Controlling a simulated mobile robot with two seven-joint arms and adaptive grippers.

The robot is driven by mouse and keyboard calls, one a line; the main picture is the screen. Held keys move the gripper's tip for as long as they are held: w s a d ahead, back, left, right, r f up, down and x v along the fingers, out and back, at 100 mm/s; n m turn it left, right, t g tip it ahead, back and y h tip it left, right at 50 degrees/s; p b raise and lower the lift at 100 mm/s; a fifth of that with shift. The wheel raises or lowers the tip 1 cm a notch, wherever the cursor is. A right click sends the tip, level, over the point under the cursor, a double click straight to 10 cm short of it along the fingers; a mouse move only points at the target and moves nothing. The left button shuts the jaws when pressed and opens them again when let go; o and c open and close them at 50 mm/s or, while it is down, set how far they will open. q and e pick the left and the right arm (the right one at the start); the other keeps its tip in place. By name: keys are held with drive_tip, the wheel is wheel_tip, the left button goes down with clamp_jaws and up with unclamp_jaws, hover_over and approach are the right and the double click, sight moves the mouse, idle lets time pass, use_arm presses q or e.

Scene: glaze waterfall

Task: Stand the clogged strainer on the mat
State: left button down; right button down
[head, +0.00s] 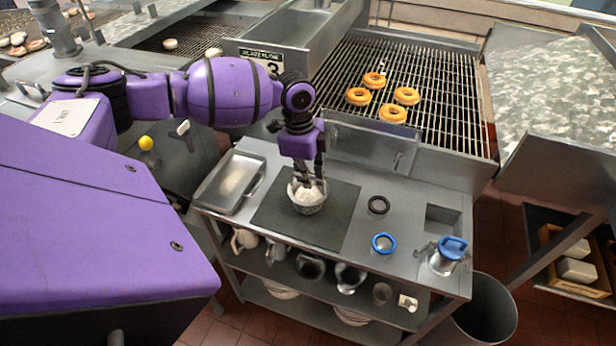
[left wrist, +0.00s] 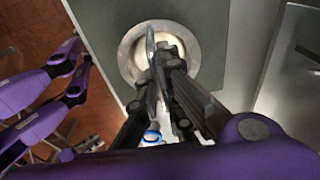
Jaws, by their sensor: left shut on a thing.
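The clogged strainer (head: 309,208) is a pale round cup with whitish stuff in it. It is upright over the middle of the dark mat (head: 340,220); I cannot tell whether its base touches the mat. My left gripper (head: 309,186) points straight down and is shut on the strainer at its rim. In the left wrist view, the strainer's round metal rim (left wrist: 129,60) shows behind the fingers (left wrist: 160,50), with the mat (left wrist: 97,25) around it. The fingers hide part of its inside. My right gripper is not in view.
A metal tray (head: 205,190) lies left of the mat. Several doughnuts (head: 374,80) lie on the rack behind. Vessels fill the shelf below.

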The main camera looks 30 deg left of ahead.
use_arm(q)
drive_tip(key=shift+f, duration=0.1)
drive_tip(key=c, duration=1.9)
unclamp_jaws()
drive_tip(key=shift+c, duration=0.2)
wheel_tip(320, 180, up, 12)
drive_tip(key=a, duration=0.1)
drive_tip(key=shift+a, duration=0.2)
drive_tip(key=shift+s, duration=0.1)
